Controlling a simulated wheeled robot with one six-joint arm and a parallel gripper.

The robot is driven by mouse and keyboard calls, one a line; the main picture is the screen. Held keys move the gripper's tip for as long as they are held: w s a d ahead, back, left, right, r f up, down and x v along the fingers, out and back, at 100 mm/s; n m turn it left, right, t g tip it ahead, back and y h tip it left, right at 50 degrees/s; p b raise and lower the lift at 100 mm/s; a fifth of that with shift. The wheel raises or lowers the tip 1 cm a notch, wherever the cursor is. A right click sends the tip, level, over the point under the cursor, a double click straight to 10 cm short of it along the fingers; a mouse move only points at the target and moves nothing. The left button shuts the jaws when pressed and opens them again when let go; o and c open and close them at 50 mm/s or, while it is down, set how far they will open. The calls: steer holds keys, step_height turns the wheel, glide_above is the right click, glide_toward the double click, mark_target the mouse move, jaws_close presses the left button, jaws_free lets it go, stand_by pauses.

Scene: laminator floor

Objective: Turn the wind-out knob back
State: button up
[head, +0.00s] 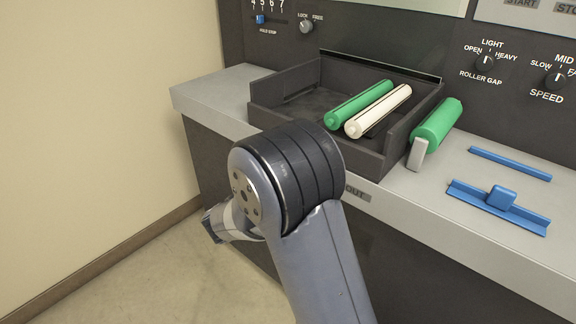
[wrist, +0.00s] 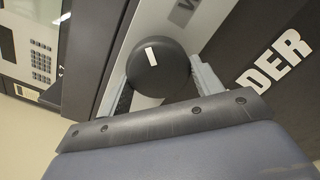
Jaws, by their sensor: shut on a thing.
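In the wrist view the wind-out knob (wrist: 157,67) is a round black knob with a short white mark on its face. My gripper (wrist: 160,78) has one finger on each side of the knob and is shut on it. In the head view the knob and my fingertips are hidden behind my arm and the front of the machine.
Above, a dark tray (head: 262,117) holds a green roll (head: 358,104) and a cream roll (head: 378,111). The floor (head: 150,285) at left is clear. A keypad panel (wrist: 40,60) shows at left in the wrist view.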

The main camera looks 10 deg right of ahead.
steer(key=n+p, duration=0.3)
steer(key=n, duration=0.1)
steer(key=n+p, duration=0.4)
steer(key=shift+s+d+f+n+p, duration=0.1)
steer(key=shift+s+n+p, duration=0.1)
steer(key=shift+n+p, duration=0.1)
stand_by(0.5)
steer(key=o, duration=1)
steer(key=shift+c, duration=0.2)
steer(key=v, duration=1)
steer(key=shift+s+a, duration=0.25)
steer(key=shift+a, duration=0.05)
